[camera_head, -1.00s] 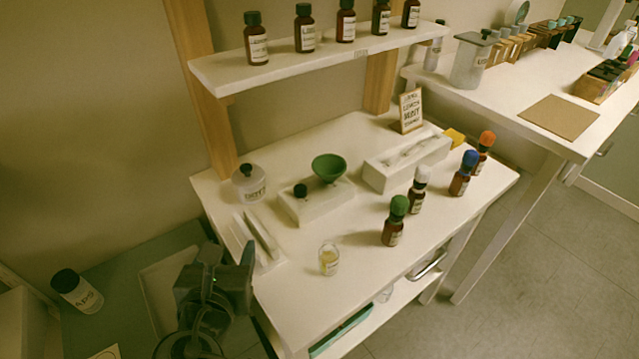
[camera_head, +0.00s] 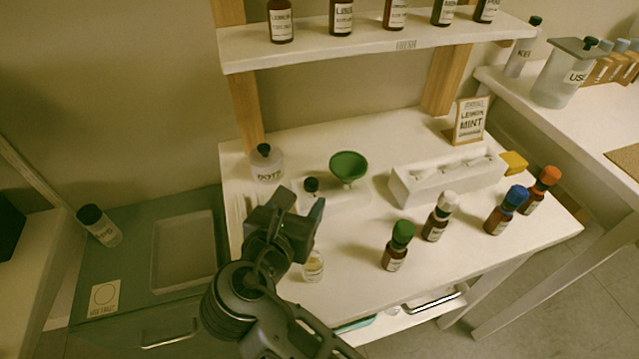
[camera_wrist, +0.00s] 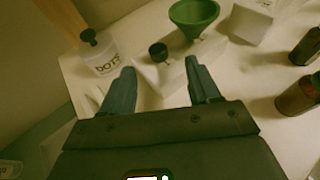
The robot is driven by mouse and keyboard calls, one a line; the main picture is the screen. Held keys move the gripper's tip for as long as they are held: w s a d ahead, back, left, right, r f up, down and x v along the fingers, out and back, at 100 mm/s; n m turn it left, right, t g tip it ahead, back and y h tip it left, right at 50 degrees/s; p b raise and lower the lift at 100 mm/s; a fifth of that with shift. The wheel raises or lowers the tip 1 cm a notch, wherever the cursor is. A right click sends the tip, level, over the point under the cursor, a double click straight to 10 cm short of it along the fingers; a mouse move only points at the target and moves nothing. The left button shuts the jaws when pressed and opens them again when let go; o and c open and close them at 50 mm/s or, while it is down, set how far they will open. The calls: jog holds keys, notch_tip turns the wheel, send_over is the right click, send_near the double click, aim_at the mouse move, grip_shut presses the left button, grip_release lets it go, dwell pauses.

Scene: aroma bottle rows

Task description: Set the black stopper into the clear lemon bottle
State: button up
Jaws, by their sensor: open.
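The black stopper (camera_head: 311,184) stands on a white block beside the green funnel (camera_head: 348,166). It also shows in the wrist view (camera_wrist: 158,52), just beyond and between my fingertips. A small clear bottle (camera_head: 314,267) with pale yellow contents stands on the white table, partly hidden behind my arm; I cannot read its label, but it looks like the lemon bottle. My gripper (camera_head: 298,206) is open and empty, in front of the stopper in the head view. The wrist view shows both fingers (camera_wrist: 160,70) apart with nothing between them.
A clear DOTS jar (camera_head: 267,167) with a black knob stands left of the funnel. Brown bottles with green (camera_head: 397,246), white, blue and orange caps stand to the right. A white slotted holder (camera_head: 447,180) lies behind them. A shelf (camera_head: 370,47) with bottles hangs above.

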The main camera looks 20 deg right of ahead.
aim_at(310, 184)
jog(key=x, duration=0.7)
jog(key=shift+w+a, duration=0.1)
jog(key=shift+w, duration=0.1)
jog(key=shift+c, duration=0.3)
grip_shut()
